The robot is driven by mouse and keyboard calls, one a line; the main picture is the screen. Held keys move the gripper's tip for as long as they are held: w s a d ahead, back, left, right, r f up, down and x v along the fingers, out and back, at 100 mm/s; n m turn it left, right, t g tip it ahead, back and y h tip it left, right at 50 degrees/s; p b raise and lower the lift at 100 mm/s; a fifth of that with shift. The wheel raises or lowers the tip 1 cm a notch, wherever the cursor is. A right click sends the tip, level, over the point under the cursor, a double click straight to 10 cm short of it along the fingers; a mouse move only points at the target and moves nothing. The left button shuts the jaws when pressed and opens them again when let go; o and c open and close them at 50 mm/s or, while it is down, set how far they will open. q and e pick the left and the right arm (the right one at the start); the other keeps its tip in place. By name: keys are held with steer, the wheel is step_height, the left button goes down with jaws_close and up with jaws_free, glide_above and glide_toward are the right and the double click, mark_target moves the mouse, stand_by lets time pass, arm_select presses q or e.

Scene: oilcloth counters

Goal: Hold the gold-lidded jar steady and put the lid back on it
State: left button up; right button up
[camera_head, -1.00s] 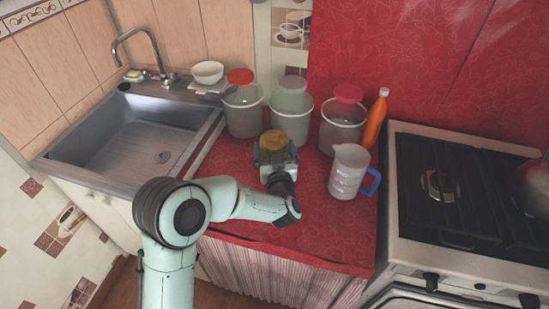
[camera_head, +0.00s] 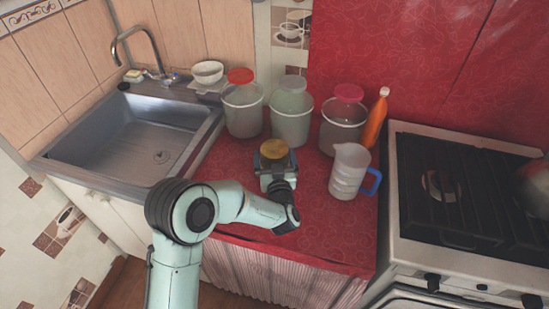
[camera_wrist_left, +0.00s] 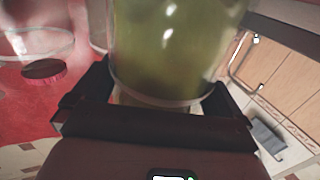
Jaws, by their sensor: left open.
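A round gold top (camera_head: 274,149) shows at the middle of the red counter, at the end of my left arm. The body below it is mostly hidden in the head view, and I cannot tell whether this top is a seated lid. My left gripper (camera_head: 273,168) is open there, with dark fingers around the near side. In the left wrist view a clear jar with yellow-green tint (camera_wrist_left: 168,45) fills the space in front of and between the fingers of the left gripper (camera_wrist_left: 160,95). Whether they touch it is unclear. My right gripper is out of view.
Behind stand larger clear jars with a red lid (camera_head: 241,76), a pale green lid (camera_head: 291,85) and a pink lid (camera_head: 349,93). A measuring jug (camera_head: 346,170) and an orange bottle (camera_head: 376,118) are to the right. The sink (camera_head: 140,140) is left, the stove (camera_head: 450,190) right.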

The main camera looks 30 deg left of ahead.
arm_select(q)
steer(key=v, duration=1.2)
steer(key=shift+b, duration=0.35)
